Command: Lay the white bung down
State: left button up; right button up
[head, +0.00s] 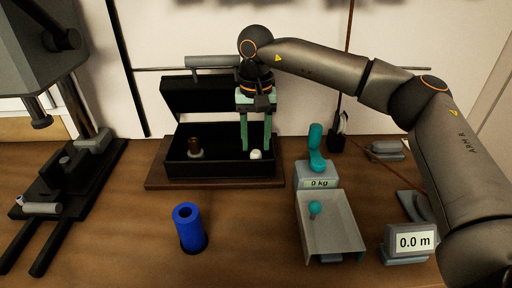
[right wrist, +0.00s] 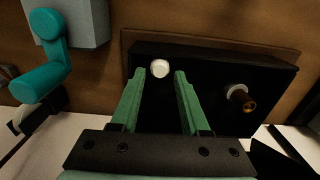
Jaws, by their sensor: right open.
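The white bung (head: 256,154) sits in the right part of an open black box (head: 225,171), near its front wall. It also shows in the right wrist view (right wrist: 160,69) as a small pale rounded piece between the fingertips. My right gripper (head: 256,147) points down into the box, with its green fingers apart on either side of the bung. In the right wrist view, dark gaps show between the bung and both fingers (right wrist: 159,75). My left gripper is not in view.
The box lid is raised behind. A blue tube (head: 188,228) stands in front. A scale with a tray (head: 330,229) and a display (head: 409,242) are right. A black stand (head: 65,180) is left.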

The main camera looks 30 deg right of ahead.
aim_at(256, 152)
notch_tip(256, 152, up, 10)
jog(key=shift+f, duration=0.25)
